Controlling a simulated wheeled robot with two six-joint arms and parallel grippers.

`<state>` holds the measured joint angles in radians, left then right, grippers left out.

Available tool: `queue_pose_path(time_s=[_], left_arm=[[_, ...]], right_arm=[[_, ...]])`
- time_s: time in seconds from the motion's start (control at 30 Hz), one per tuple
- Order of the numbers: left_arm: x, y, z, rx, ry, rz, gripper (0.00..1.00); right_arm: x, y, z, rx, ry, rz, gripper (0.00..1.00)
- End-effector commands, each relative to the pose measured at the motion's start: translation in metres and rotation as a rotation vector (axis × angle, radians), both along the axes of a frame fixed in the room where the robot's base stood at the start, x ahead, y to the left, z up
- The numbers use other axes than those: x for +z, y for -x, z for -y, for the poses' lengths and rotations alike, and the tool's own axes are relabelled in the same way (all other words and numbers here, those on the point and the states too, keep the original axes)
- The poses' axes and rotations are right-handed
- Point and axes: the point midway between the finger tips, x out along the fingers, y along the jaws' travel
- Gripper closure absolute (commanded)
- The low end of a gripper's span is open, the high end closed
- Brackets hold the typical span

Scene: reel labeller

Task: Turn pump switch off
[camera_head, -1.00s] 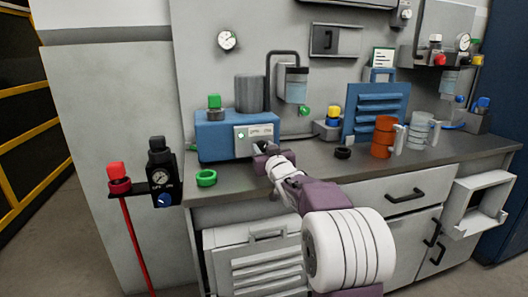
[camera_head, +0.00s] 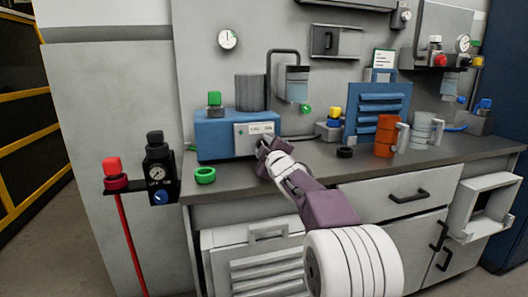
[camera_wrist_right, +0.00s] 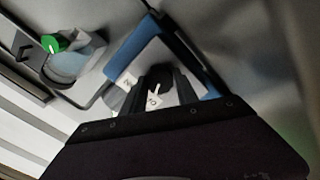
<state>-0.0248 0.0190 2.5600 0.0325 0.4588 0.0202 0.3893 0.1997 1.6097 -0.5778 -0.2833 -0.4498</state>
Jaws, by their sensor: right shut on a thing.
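The pump is a blue box (camera_head: 215,140) on the bench, with a grey cylinder on top and a pale front panel (camera_head: 243,138). My right gripper (camera_head: 262,146) is at the right part of that panel. In the right wrist view its dark fingers (camera_wrist_right: 160,82) are shut on the small dark pump switch, between small white labels on the pump's face, with the blue casing (camera_wrist_right: 140,40) around it. The fingers hide most of the switch, so I cannot tell its setting. My left gripper is not in view.
A green ring (camera_head: 205,175) lies at the bench's front left edge, and a black ring (camera_head: 345,152) lies right of my gripper. Orange (camera_head: 386,135) and grey (camera_head: 425,130) cups stand farther right. A red-knobbed post (camera_head: 115,175) stands left of the bench.

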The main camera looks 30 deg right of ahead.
Motion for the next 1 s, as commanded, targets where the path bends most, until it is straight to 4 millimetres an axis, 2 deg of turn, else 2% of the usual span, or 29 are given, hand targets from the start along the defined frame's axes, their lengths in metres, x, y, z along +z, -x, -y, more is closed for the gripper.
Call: queue_pose_path(time_s=[0.2, 0.5, 1.0], left_arm=[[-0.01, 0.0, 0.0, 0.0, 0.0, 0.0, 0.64], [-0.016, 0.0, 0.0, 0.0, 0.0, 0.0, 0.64], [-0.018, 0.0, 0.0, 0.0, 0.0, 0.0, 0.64]], right_arm=[[-0.003, 0.0, 0.0, 0.0, 0.164, -0.04, 1.0], [-0.003, 0.0, 0.0, 0.0, 0.312, -0.077, 1.0], [-0.002, 0.0, -0.001, 0.001, 0.373, -0.093, 1.0]])
